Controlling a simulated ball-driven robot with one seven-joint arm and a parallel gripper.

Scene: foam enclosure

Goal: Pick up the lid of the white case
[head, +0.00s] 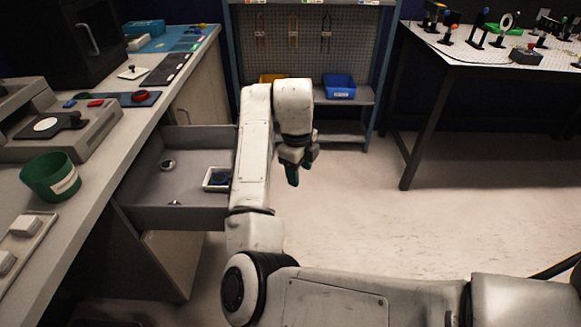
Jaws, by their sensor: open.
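A small white case (207,182) with a dark blue inside lies in the open grey drawer (150,213), at its right side next to my arm. My arm hides part of the drawer's right side and may hide part of the case. I cannot make out a separate lid on or beside it. My gripper (300,172) points downward to the right of the drawer, over the floor. It is open with nothing seen between its dark green-tipped fingers, and it is apart from the case.
Two small round metallic things (168,164) lie in the drawer. A green cup (50,177) and a tray with white blocks (27,225) stand on the left counter. A shelf with a blue bin (339,86) stands behind. Floor (360,230) at right is clear.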

